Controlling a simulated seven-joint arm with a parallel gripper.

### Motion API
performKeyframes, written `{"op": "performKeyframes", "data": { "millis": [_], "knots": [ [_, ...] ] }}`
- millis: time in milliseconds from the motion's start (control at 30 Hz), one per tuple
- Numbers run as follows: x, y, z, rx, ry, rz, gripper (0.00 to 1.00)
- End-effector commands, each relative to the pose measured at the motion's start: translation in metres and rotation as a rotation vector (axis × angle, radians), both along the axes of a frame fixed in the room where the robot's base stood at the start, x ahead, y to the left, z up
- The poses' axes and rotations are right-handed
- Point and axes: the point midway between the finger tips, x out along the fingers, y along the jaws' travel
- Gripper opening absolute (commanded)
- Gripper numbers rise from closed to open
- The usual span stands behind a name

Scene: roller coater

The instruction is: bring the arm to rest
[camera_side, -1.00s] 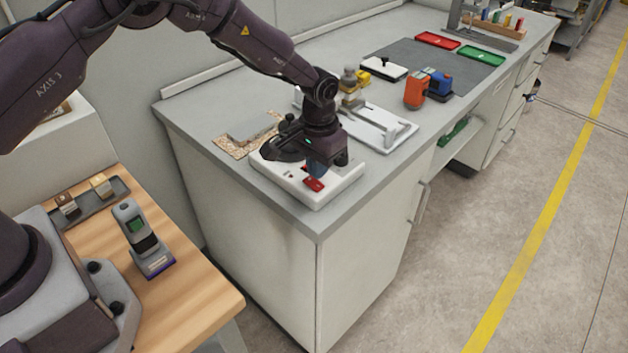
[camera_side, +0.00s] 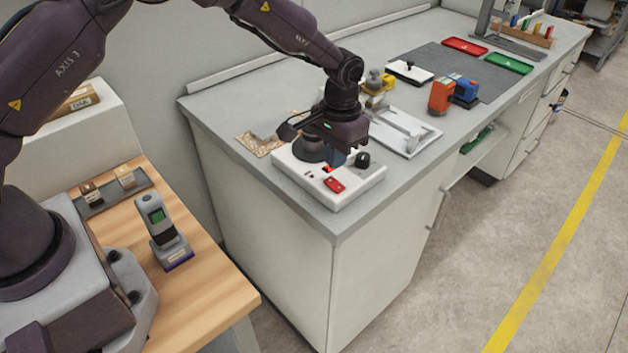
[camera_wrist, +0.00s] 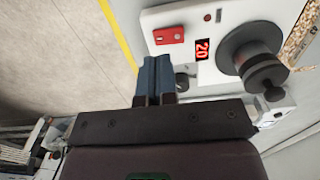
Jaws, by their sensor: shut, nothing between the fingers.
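My gripper (camera_side: 334,160) is just above the front of a white control box on the grey bench, the device with a round dark turntable. In the wrist view its two blue fingers (camera_wrist: 155,75) are together with nothing between them. The white box (camera_side: 352,190) carries a red switch (camera_side: 334,185), a black knob (camera_side: 362,159) and a dark round platform (camera_side: 308,150). In the wrist view the red switch (camera_wrist: 169,35) and a lit red display reading about 20 (camera_wrist: 202,49) show clearly. The platform (camera_wrist: 248,50) is beside them, apart from the fingers.
A white scale-like stand (camera_side: 405,130) is close behind the box. A wooden table (camera_side: 190,300) with a handheld meter (camera_side: 160,228) is at left.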

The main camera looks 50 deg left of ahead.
Motion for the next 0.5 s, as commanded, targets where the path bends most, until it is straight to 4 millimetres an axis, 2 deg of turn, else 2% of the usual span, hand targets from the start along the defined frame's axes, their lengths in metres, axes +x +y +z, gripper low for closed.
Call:
{"op": "performKeyframes", "data": {
  "millis": [33, 67, 167, 367, 500],
  "knots": [
    [-0.012, 0.002, -0.006, 0.006, 0.033, -0.008, 0.00],
    [-0.019, 0.003, -0.003, 0.007, 0.042, -0.015, 0.00],
    [-0.040, 0.010, 0.021, 0.006, 0.053, -0.031, 0.00],
    [-0.085, 0.028, 0.087, -0.002, 0.013, -0.044, 0.00],
    [-0.125, 0.042, 0.133, -0.008, -0.043, -0.047, 0.00]
  ]
}}
